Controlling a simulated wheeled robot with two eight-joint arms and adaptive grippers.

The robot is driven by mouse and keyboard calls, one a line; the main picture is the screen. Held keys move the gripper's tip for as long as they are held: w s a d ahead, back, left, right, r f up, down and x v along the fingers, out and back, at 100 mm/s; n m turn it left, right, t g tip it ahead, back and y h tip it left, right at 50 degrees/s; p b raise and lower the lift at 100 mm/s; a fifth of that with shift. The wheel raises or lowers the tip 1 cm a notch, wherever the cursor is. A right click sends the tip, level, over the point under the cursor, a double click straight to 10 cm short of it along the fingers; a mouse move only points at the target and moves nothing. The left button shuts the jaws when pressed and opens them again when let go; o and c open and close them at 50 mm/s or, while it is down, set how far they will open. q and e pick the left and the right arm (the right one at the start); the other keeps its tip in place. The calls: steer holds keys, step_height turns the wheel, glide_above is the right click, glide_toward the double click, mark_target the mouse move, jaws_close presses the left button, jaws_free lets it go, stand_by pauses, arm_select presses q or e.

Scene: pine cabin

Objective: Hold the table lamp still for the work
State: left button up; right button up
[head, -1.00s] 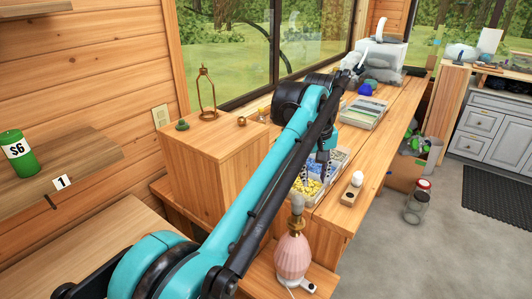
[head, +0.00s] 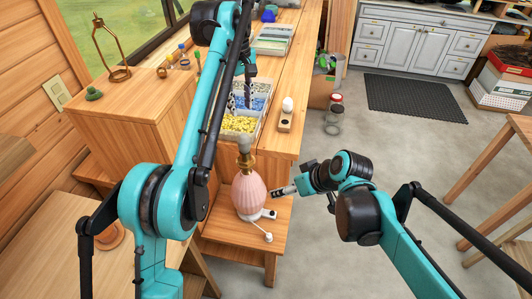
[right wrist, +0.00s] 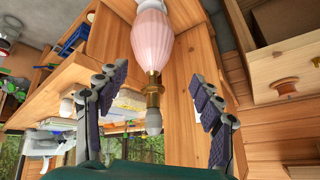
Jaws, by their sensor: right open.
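The table lamp has a pink ribbed body (head: 249,194), a brass neck and a grey bulb (head: 244,145) on top. It stands upright on a low wooden surface (head: 222,228). My right gripper (head: 284,191) is just right of the lamp, pointing at it. In the right wrist view the open fingers (right wrist: 160,108) have the lamp (right wrist: 150,42), shown upside down, between them in the picture, with gaps on both sides. My left gripper (head: 248,92) hangs over the parts bins (head: 262,118) beyond the lamp; its jaw opening is not clear.
A white cord end (head: 268,237) lies right of the lamp base. A wooden block with a white bulb (head: 287,106) sits on the bench edge behind. A wooden cabinet (head: 130,125) stands at the left. Glass jars (head: 334,118) stand on the floor, which is open to the right.

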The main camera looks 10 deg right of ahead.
steer(key=w+a+n+y, duration=0.3)
steer(key=w+n+y, duration=0.1)
steer(key=w, duration=0.5)
steer(key=n+y, duration=0.4)
steer(key=n, duration=0.1)
glide_toward(247, 157)
step_height(247, 157, down, 2)
steer(key=w+a, duration=0.2)
steer(key=shift+g, duration=0.3)
steer(key=shift+w+x, duration=0.1)
steer(key=shift+x, duration=1.9)
steer(key=shift+w+x, duration=0.15)
steer(key=shift+x, duration=1.85)
steer(key=shift+d, duration=0.15)
jaws_close()
